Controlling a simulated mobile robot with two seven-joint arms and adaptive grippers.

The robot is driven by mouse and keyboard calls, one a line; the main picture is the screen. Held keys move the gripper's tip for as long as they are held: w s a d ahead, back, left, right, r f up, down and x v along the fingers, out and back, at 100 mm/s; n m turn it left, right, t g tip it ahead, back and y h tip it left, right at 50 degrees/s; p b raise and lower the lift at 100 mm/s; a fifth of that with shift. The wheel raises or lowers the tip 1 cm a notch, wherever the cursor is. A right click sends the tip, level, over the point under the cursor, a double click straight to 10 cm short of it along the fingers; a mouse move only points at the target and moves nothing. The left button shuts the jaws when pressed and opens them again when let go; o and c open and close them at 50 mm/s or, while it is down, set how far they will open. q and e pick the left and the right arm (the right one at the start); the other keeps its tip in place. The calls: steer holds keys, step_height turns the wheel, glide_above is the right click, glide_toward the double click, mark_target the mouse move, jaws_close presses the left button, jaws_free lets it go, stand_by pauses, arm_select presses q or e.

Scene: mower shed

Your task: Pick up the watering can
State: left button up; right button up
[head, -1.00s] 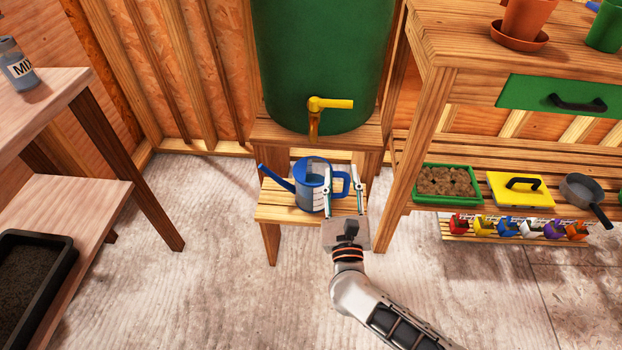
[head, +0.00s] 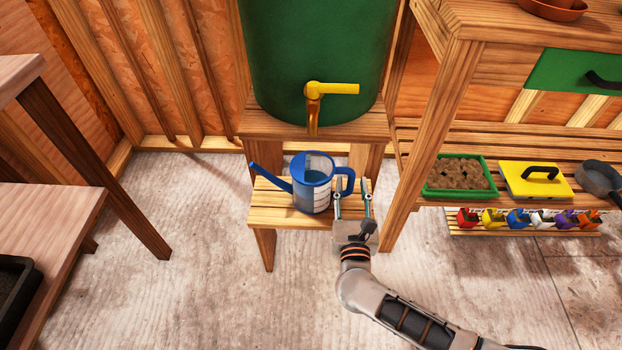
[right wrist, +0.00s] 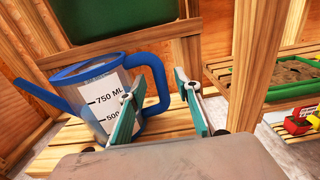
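The watering can (head: 313,184) is clear with blue rim, spout and handle, and stands upright on a small slatted wooden step (head: 275,214). Its spout points left and its handle (head: 347,178) faces right. In the right wrist view the can (right wrist: 98,95) shows volume marks on a white label. My right gripper (head: 352,190) is open, its fingertips close to the handle at the can's right front. In the wrist view the handle shows in the gap between the two fingers (right wrist: 158,108); whether they touch it I cannot tell. My left gripper is not in view.
A green barrel with a yellow tap (head: 330,90) stands on a wooden stand just behind and above the can. A wooden bench (head: 425,150) with a leg and low shelf is close on the right. A table (head: 60,215) is at left. Open floor lies in front.

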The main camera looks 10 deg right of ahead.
steer(key=shift+w+d, duration=0.1)
steer(key=shift+w, duration=0.55)
steer(key=shift+s, duration=0.1)
steer(key=shift+c, duration=0.8)
jaws_close()
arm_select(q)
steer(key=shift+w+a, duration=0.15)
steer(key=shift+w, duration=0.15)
arm_select(e)
steer(key=shift+r, duration=0.1)
